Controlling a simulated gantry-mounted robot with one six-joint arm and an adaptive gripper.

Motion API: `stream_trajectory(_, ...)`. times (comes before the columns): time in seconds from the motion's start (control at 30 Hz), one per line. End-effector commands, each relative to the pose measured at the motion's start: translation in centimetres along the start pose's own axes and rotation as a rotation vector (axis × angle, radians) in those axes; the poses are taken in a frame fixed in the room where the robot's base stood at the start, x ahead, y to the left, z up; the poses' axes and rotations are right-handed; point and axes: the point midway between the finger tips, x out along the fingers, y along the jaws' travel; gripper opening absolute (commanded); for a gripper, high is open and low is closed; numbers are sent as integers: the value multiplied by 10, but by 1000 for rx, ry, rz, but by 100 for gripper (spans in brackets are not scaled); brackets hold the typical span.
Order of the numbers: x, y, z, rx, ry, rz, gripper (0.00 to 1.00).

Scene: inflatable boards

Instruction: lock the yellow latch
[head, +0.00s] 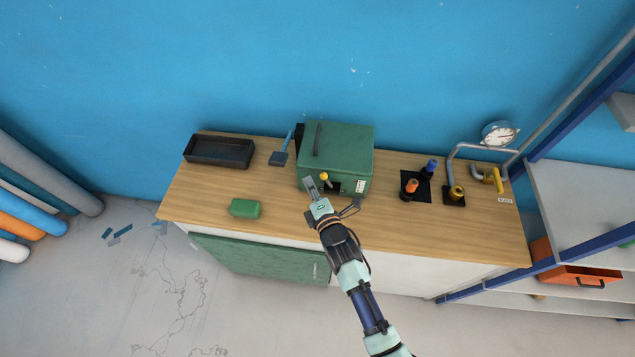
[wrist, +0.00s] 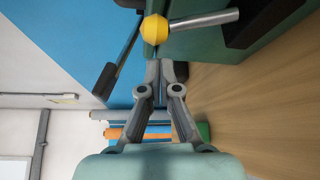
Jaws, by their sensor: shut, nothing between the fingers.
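A green box (head: 350,150) with a dark handle on top stands at the middle of the bench. On its front is a latch with a round yellow knob (head: 323,176) on a metal rod; the knob also shows large at the top of the wrist view (wrist: 154,28). My gripper (head: 310,184) is at the front of the box, close to the knob. In the wrist view my gripper (wrist: 166,66) is shut and empty, its fingertips just below the knob in the picture. I cannot tell whether they touch it. My gripper and arm hide part of the box's lower front.
The wooden bench (head: 400,235) also holds a black tray (head: 218,151), a blue-handled scraper (head: 280,157), a green block (head: 245,208), a black mat with two handled tools (head: 415,188), and a pipe with a yellow lever (head: 497,181) and gauge (head: 499,134). Shelving stands at right.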

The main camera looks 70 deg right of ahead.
Motion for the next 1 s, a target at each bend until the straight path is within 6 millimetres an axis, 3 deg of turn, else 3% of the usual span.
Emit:
stream_trajectory(0.3, -7, 0, 20, -1, -2, 3, 0)
stream_trajectory(1.0, -8, 1, 21, 45, 0, 30, 0)
